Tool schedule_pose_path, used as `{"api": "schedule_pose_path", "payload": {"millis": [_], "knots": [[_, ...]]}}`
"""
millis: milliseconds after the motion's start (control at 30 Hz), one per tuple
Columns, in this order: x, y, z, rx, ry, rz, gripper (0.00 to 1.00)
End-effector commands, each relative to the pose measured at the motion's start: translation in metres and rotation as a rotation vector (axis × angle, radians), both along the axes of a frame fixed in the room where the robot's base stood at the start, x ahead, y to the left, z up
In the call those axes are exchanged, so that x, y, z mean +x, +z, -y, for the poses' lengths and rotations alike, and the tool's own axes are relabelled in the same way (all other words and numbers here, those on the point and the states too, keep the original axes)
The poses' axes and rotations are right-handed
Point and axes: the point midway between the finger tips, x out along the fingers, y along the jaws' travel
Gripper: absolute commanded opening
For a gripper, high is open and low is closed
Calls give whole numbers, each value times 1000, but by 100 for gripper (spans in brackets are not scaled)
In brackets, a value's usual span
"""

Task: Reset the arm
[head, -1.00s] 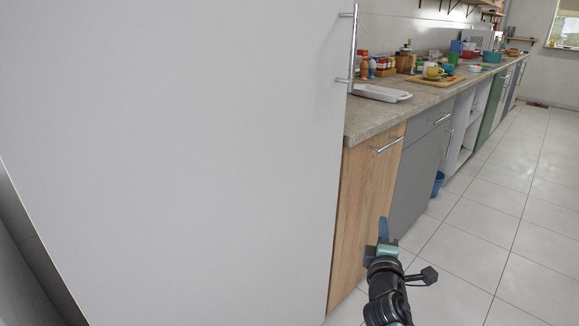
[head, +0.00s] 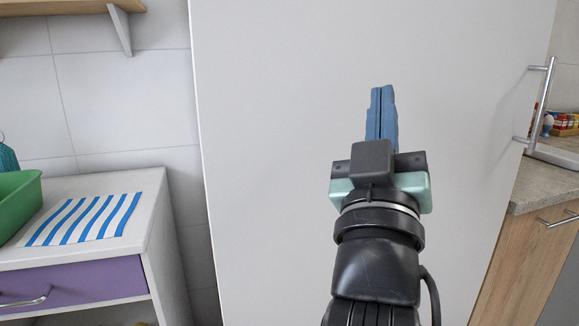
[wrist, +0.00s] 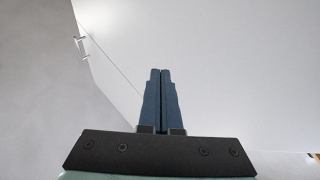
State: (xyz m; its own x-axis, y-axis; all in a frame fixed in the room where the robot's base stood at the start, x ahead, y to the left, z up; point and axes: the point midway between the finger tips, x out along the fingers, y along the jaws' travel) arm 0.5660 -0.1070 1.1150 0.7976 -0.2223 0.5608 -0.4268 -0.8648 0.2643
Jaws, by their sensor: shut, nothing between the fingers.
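My gripper (head: 382,90) is raised in front of the large white cabinet door (head: 275,130) in the head view. Its blue fingers point up and away, pressed together with only a thin dark seam between them. It holds nothing. In the wrist view the two fingers (wrist: 161,72) stand side by side in the middle, closed. I cannot tell exactly how far the fingertips are from the door.
At left stands a white counter (head: 140,205) with a purple drawer (head: 75,283), a blue-striped cloth (head: 85,220) and a green tub (head: 15,207). A wall shelf (head: 60,10) hangs above. At right are the metal door handle (head: 546,105) and a stone-topped counter (head: 545,180).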

Motion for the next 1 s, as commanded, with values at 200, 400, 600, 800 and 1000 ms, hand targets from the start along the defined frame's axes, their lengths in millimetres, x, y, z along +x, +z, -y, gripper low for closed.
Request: {"api": "schedule_pose_path", "payload": {"millis": [200,400,600,800,1000], "knots": [[-87,59,-83,162,341,188,0],[-127,108,-108,222,486,249,0],[-127,158,-107,219,482,249,0],[-126,220,-107,218,481,248,0],[-126,281,-107,217,481,248,0]]}}
